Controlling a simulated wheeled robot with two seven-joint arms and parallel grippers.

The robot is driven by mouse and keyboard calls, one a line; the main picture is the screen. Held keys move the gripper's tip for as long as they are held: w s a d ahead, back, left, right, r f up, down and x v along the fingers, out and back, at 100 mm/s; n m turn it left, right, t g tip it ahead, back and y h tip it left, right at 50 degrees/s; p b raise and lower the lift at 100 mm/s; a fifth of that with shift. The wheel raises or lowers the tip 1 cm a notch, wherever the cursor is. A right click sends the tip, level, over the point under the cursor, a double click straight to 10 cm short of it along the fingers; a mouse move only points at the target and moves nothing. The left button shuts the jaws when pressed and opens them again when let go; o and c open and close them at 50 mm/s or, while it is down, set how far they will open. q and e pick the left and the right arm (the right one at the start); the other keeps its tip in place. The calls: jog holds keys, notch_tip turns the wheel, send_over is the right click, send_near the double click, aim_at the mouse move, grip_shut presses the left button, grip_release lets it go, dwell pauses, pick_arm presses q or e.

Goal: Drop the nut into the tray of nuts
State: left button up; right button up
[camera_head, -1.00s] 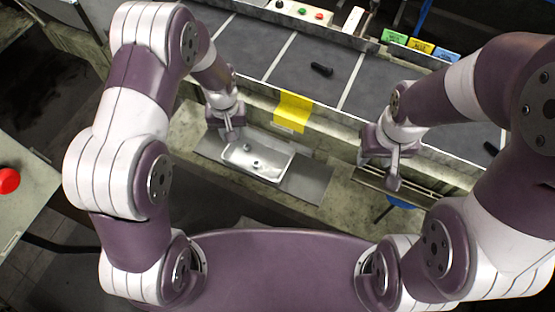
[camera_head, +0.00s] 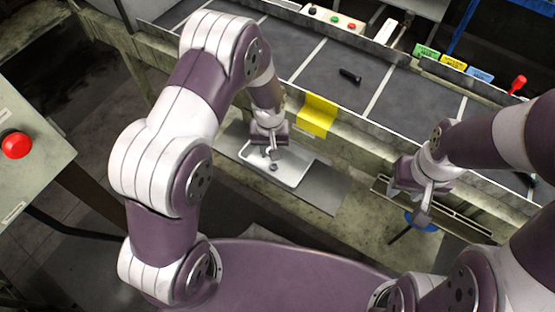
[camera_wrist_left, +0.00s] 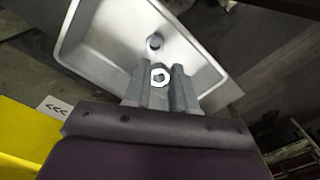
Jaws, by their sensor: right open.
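The tray of nuts (camera_head: 301,178) is a pale metal tray on a grey shelf below the conveyor; it also shows in the left wrist view (camera_wrist_left: 88,58). One loose nut (camera_wrist_left: 155,43) lies in it, seen also in the head view (camera_head: 273,167). My left gripper (camera_head: 273,152) is over the tray, pointing down. In the left wrist view its fingers (camera_wrist_left: 160,84) are closed around a bright nut (camera_wrist_left: 160,76), above the tray floor. My right gripper (camera_head: 424,208) is open and empty, to the right of the tray and apart from it.
The conveyor (camera_head: 325,73) runs behind the tray with a dark bolt (camera_head: 350,76) on it. A yellow flap (camera_head: 317,115) hangs over its near edge. A red button (camera_head: 16,144) sits on a box at the left. Bare shelf (camera_head: 322,193) lies right of the tray.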

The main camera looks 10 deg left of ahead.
pick_arm(q)
jog(key=o, duration=0.4)
jog(key=shift+o, duration=0.2)
jog(key=shift+d, duration=0.1)
notch_tip(320, 180, up, 13)
jog(key=b, duration=0.2)
jog(key=shift+f, duration=0.1)
jog(key=s+a+m+t, duration=0.1)
jog(key=s+a, duration=0.5)
jog(key=s, duration=0.7)
jog(key=shift+r+m, duration=0.45)
jog(key=shift+m, duration=0.15)
